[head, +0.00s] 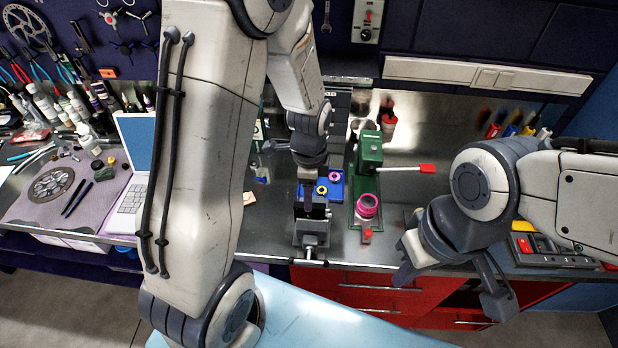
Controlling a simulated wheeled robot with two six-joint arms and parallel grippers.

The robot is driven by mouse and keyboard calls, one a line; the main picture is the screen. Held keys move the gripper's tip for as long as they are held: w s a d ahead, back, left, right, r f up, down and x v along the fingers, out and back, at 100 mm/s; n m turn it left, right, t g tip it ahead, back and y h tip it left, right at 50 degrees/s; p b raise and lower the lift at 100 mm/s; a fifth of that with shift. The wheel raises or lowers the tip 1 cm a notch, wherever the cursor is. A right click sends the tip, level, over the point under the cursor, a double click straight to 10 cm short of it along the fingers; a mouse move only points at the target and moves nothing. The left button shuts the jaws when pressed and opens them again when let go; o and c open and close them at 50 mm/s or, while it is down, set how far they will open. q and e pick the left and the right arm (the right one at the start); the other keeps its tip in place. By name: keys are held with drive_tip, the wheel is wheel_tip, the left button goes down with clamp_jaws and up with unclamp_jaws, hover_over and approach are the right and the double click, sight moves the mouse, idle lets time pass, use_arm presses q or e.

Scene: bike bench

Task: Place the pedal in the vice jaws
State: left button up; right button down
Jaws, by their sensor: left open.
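The grey vice (314,228) stands near the bench's front edge in the middle of the head view, its screw handle facing me. My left gripper (308,205) points down right over the vice jaws. It is open, and its fingers are seen nearly edge-on. I cannot make out the pedal clearly; the gripper and vice hide much of the space at the jaws, so I cannot tell whether it is there. My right gripper (447,287) is open, with its fingers wide apart and nothing between them, in front of the bench's right side.
A blue tray (337,190) with yellow and pink rings sits just behind the vice. A green press (369,160) with a red-tipped lever and a pink ring part (367,206) stand to its right. A laptop (134,200) and tool mat (97,197) lie left.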

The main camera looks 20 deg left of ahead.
use_arm(q)
wheel_tip(320, 180, up, 7)
drive_tip(key=b, duration=0.1)
drive_tip(key=s+d+r+n, duration=0.2)
drive_tip(key=s+d, duration=0.4)
drive_tip(key=s, duration=0.3)
drive_tip(key=s+d+r+n+h, duration=0.1)
drive_tip(key=s+d+r+n, duration=0.2)
drive_tip(key=s, duration=0.6)
drive_tip(key=d+n, duration=0.2)
drive_tip(key=d, duration=0.1)
drive_tip(key=shift+d, duration=0.2)
drive_tip(key=shift+r, duration=0.1)
wheel_tip(320, 180, down, 7)
drive_tip(key=b, duration=0.7)
drive_tip(key=shift+f+n, duration=0.2)
drive_tip(key=shift+n, duration=0.1)
